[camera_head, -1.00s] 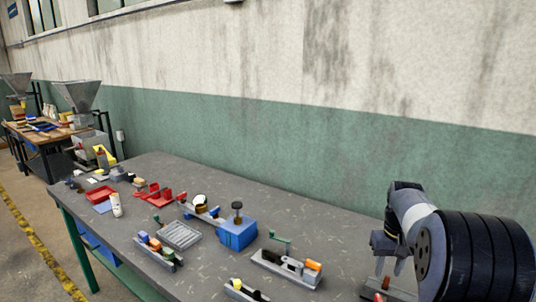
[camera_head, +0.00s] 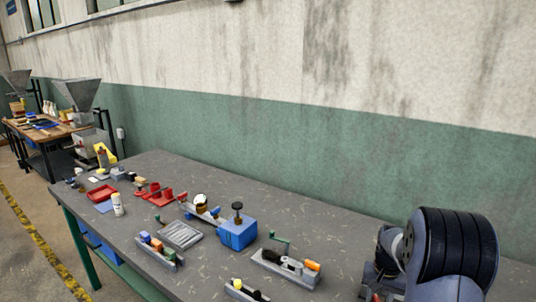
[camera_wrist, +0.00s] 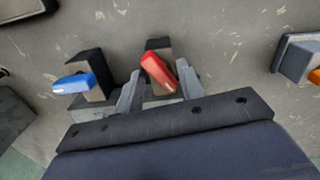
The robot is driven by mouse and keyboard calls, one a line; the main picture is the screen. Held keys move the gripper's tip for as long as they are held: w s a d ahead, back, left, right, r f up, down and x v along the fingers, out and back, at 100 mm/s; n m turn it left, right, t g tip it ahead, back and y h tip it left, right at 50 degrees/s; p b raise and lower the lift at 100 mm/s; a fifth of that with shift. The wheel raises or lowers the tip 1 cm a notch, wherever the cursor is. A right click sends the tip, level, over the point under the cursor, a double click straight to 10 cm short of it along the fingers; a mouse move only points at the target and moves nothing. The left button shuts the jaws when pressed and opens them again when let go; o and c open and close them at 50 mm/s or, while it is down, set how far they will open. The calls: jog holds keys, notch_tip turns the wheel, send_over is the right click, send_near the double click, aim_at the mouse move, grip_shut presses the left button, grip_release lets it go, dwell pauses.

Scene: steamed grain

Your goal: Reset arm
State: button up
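My gripper (camera_wrist: 160,72) is in the wrist view with its two grey fingers spread apart. A red piece (camera_wrist: 158,72) on a dark block shows between and beyond the fingers, and I see no finger closed on it. A blue piece (camera_wrist: 74,84) on another dark block is to the left of the fingers. In the head view my arm (camera_head: 455,250) is at the lower right over the table (camera_head: 330,218), and it mostly hides the gripper and the holder under it.
A holder with an orange piece (camera_head: 312,266), a blue press-like device (camera_head: 238,234), a grey tray (camera_head: 180,235), a small block rack (camera_head: 158,250) and red parts (camera_head: 160,194) stand left of my arm. The table's back strip along the wall is bare.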

jog(key=m+p, duration=0.2)
jog(key=m, duration=0.3)
jog(key=shift+m, duration=0.4)
